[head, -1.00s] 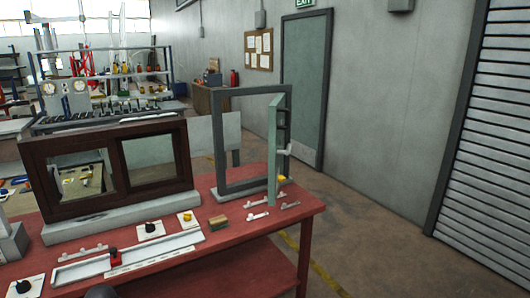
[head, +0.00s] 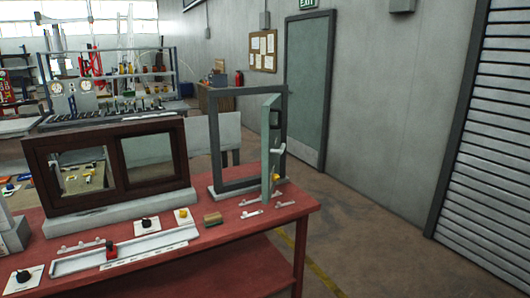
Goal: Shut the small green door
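The small green door (head: 267,150) is pale green and stands upright in a small grey frame (head: 216,140) on the red table. It is open, swung out from the frame's right side toward me, so I see it at a steep angle. A light lever handle (head: 277,151) sticks out from its right face. A small yellow thing (head: 275,179) shows near its lower edge. My gripper is not in view.
The red table (head: 240,238) also holds a brown two-pane window frame (head: 112,203), a slider rail with a red knob (head: 111,249), black knobs and small handles. Floor is free right of the table. A full-size green door (head: 307,90) is in the back wall.

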